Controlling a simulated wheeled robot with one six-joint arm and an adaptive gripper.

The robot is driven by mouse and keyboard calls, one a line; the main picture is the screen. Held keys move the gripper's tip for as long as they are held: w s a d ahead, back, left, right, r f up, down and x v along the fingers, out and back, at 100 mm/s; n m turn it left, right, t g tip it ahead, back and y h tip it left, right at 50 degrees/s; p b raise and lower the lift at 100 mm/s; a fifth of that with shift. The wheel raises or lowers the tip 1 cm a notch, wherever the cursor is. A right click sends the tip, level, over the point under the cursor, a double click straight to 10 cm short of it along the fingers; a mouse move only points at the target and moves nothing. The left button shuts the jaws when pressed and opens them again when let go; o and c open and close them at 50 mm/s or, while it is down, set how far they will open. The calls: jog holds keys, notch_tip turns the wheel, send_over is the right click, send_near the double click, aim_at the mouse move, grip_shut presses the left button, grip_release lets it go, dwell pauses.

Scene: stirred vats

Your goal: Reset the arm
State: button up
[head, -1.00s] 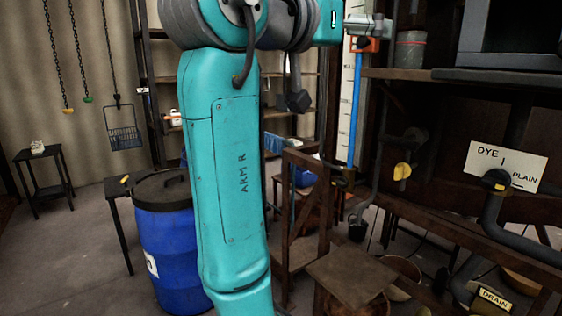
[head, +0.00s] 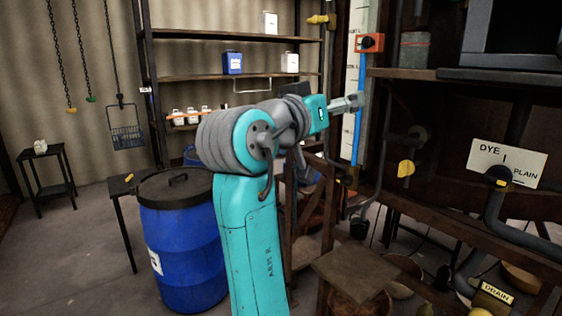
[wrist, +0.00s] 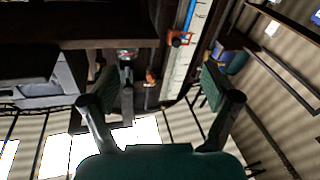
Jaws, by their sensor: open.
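My gripper (head: 350,103) is at the end of my teal arm, near the middle of the head view. It points right, toward the white gauge board with its blue strip (head: 359,130) and red fitting (head: 370,43). In the wrist view my gripper (wrist: 160,95) has its two dark fingers spread wide apart, with nothing between them. The red fitting (wrist: 179,39) shows beyond the fingers there. I cannot tell the exact gap between my gripper and the gauge board.
A blue barrel (head: 187,250) stands left of my arm. Shelves (head: 235,77) with containers are behind. A dark rack with a DYE/PLAIN sign (head: 507,164) and a DRAIN tag (head: 497,293) fills the right. A small table (head: 45,175) and open floor are at left.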

notch_tip(320, 180, down, 25)
jog(key=w+n+t+y, duration=0.3)
jog(key=n+y, duration=0.2)
jog(key=n, duration=0.1)
jog(key=s+d+f+n+y, duration=0.25)
jog(key=s+f, duration=0.35)
jog(key=f, duration=0.6)
jog(key=s+d+f+n+y, duration=0.25)
jog(key=s+f, duration=0.45)
jog(key=f, duration=0.5)
jog(key=s+d+f+g+y, duration=0.1)
jog(key=s+f, duration=0.3)
jog(key=s, duration=0.3)
jog(key=s+d+f+m+y, duration=0.1)
jog(key=s+f, duration=0.2)
jog(key=s, duration=0.4)
jog(key=s+f+g+y, duration=0.1)
jog(key=s+f, duration=0.3)
jog(key=s, duration=0.2)
jog(key=s+d+r+m, duration=0.1)
jog(key=s+r+m, duration=0.1)
jog(key=s, duration=0.8)
jog(key=s+d+r+m+g+h, duration=0.1)
jog(key=s+r+m, duration=0.1)
jog(key=s, duration=0.9)
jog(key=shift+d+r, duration=0.3)
